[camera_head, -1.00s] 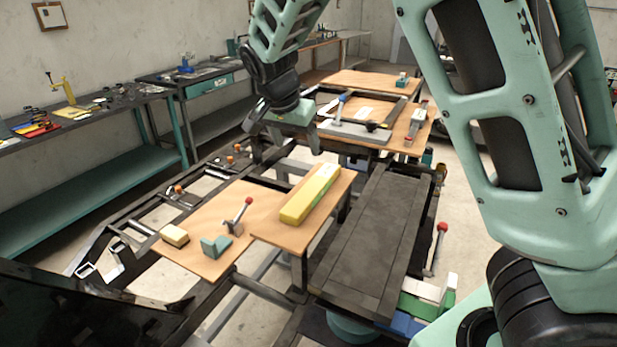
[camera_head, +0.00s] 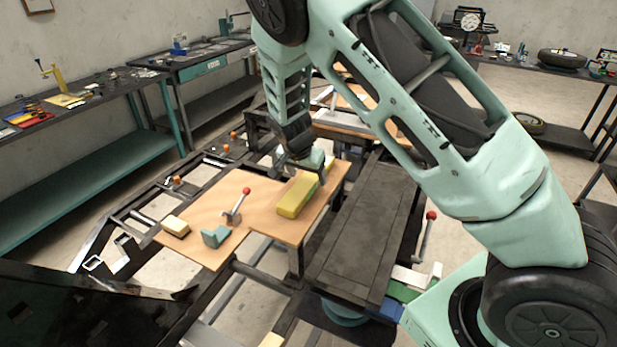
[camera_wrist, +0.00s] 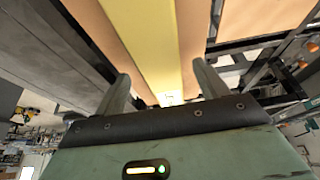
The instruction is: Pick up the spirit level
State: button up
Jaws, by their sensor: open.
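The spirit level is a long yellow bar (camera_head: 295,197) lying flat on a wooden board (camera_head: 262,223). It also shows in the wrist view as a yellow strip (camera_wrist: 147,40) running down toward the space between my fingers. My gripper (camera_head: 306,174) is open at the far part of the bar. In the wrist view my two fingers (camera_wrist: 160,84) stand apart, one on each side of the strip. Whether they touch the bar cannot be told. The gripper and arm hide part of the far end.
On the board are a small yellow block (camera_head: 175,226), a teal angled block (camera_head: 215,237) and a red-knobbed lever (camera_head: 238,206). A dark flat platform (camera_head: 365,235) lies to the right. A workbench (camera_head: 80,95) stands along the left wall.

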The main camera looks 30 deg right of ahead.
aim_at(308, 180)
jog(key=shift+x, duration=1)
jog(key=c, duration=1.3)
jog(key=shift+r, duration=0.15)
notch_tip(308, 180, up, 10)
jog(key=b, duration=0.3)
